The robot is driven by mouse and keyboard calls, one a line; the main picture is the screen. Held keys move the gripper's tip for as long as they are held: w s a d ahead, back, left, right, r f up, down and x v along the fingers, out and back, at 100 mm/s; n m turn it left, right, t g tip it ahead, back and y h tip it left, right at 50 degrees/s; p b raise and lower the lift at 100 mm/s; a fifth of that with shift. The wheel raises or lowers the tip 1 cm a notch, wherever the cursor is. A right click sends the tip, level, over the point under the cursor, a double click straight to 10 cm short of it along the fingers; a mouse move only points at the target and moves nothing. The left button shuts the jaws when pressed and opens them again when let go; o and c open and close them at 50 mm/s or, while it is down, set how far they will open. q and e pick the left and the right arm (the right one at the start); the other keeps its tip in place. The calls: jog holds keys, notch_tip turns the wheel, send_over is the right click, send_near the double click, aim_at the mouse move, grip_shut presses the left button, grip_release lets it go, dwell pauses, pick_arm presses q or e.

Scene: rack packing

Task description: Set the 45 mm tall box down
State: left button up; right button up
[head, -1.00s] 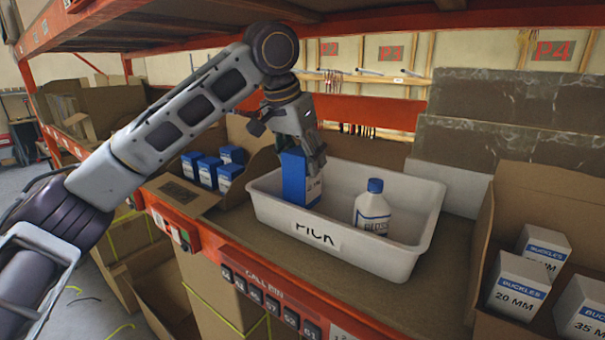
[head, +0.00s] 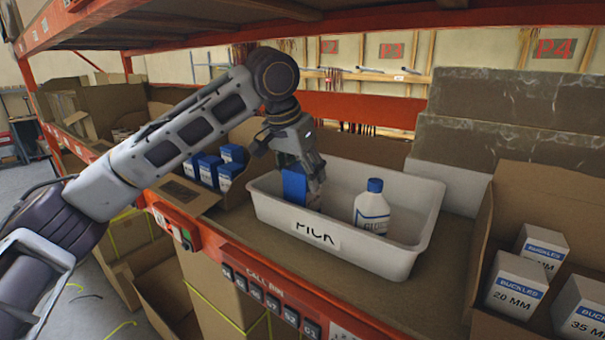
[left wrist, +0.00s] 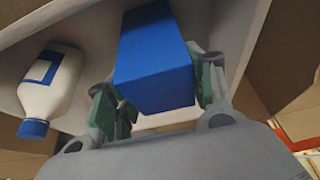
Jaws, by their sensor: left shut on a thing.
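A blue and white box (head: 294,188) is upright inside the white PICK tote (head: 424,240), at its left end. My left gripper (head: 303,172) is shut on the box from above. In the left wrist view the blue box (left wrist: 154,60) sits between the two green-padded fingers (left wrist: 160,85). Whether its base touches the tote floor is hidden by the tote's front wall. My right gripper is not in view.
A white bottle with a blue cap (head: 372,208) stands in the tote, right of the box. A cardboard bin of blue boxes (head: 209,168) is to the left. A cardboard bin of BUCKLES boxes (head: 516,285) is to the right.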

pick_arm(q)
jog(key=o, duration=1.2)
jog(key=shift+f, duration=0.1)
jog(key=shift+o, duration=0.2)
jog(key=b+v, duration=0.2)
jog(key=v, duration=1)
jog(key=shift+s, duration=0.1)
